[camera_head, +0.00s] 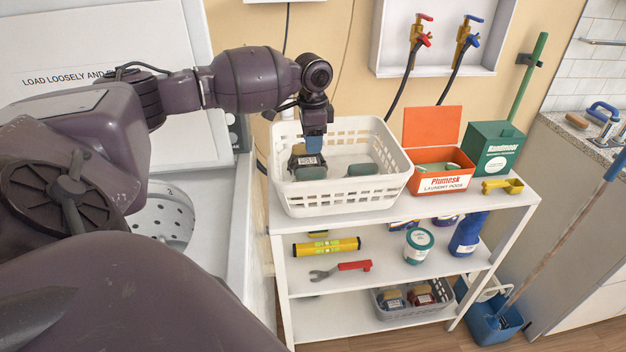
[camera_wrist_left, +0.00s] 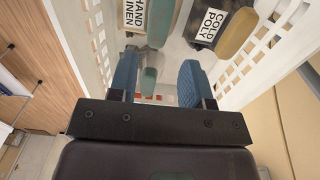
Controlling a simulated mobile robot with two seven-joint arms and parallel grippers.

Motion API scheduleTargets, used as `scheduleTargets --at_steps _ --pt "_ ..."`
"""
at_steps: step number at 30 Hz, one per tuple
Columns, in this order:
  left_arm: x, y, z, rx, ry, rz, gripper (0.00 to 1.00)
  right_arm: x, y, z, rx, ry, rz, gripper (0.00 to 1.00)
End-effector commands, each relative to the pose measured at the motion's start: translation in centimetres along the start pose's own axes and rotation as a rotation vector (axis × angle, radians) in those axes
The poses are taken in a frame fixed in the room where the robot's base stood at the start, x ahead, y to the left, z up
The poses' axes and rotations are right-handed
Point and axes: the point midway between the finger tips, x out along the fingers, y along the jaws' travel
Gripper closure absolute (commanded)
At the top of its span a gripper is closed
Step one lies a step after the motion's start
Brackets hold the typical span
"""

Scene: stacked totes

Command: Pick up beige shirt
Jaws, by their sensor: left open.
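My left gripper (camera_head: 313,142) points down into the white basket (camera_head: 345,200) on the shelf's top. Its two blue fingers show apart in the left wrist view (camera_wrist_left: 161,78), with nothing gripped between them. Dark and green folded bundles lie in the basket, one labelled bundle (camera_head: 308,163) at the gripper and a dark green one (camera_head: 362,170) to its right. In the left wrist view, a tan bundle (camera_wrist_left: 237,32) lies beside a dark one labelled COLD POLY (camera_wrist_left: 208,22). I cannot tell whether the tan bundle is the beige shirt. My right gripper is not in view.
The open orange pods box (camera_head: 444,172), a green box (camera_head: 493,150) and a yellow scoop (camera_head: 502,186) stand right of the basket. The open washer drum (camera_head: 165,215) is at the left. Hoses and taps (camera_head: 423,40) hang on the wall behind.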

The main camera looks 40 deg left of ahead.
Motion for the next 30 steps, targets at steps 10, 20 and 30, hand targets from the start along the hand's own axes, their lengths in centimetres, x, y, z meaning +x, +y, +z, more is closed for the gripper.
scheduleTargets --at_steps 10,20,30 --pt "4.7 0.0 0.0 -0.001 -0.002 0.001 0.55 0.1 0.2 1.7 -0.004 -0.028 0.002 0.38" --pt "7.3 0.0 0.2 0.000 -0.003 0.003 0.55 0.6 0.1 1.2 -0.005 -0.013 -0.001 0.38" --pt "10.2 0.0 0.2 0.000 -0.001 0.001 0.55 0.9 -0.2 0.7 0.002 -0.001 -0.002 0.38"
